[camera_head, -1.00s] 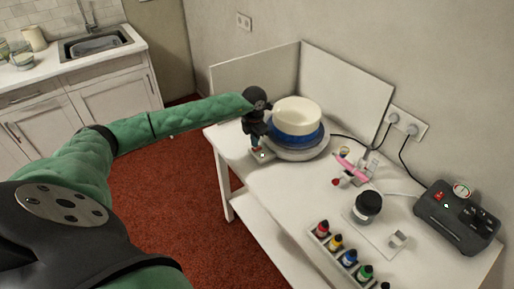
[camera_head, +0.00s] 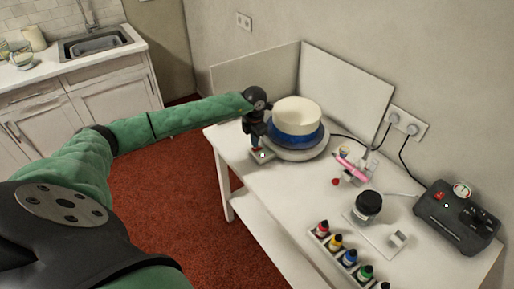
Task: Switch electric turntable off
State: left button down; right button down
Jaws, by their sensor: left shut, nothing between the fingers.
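The electric turntable (camera_head: 298,154) stands on the far left part of the white table, with a cake on it, cream above (camera_head: 297,109) and blue below (camera_head: 296,140). A small control part (camera_head: 262,156) of the turntable sticks out at its front left, with a bit of red and a light spot on it. My left gripper (camera_head: 257,148) points down right at this control part, its fingers shut with nothing held. Its tip hides part of the control, and I cannot tell whether they touch. My right gripper is not in view.
White panels (camera_head: 343,90) stand behind the turntable. To the right are a pink tool on a stand (camera_head: 352,168), a dark jar (camera_head: 368,205), a row of colour bottles (camera_head: 349,256) and a black compressor (camera_head: 456,220). Cables run to the wall outlet (camera_head: 407,124).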

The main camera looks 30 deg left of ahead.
aim_at(255, 149)
pick_arm(q)
jog(key=shift+f+b, duration=0.7)
jog(key=shift+f, duration=0.25)
dwell(0.6)
jog(key=shift+s+r, duration=0.1)
jog(key=shift+r, duration=0.65)
jog(key=shift+r+p, duration=0.85)
jog(key=shift+r, duration=1.95)
jog(key=shift+d+f, duration=0.1)
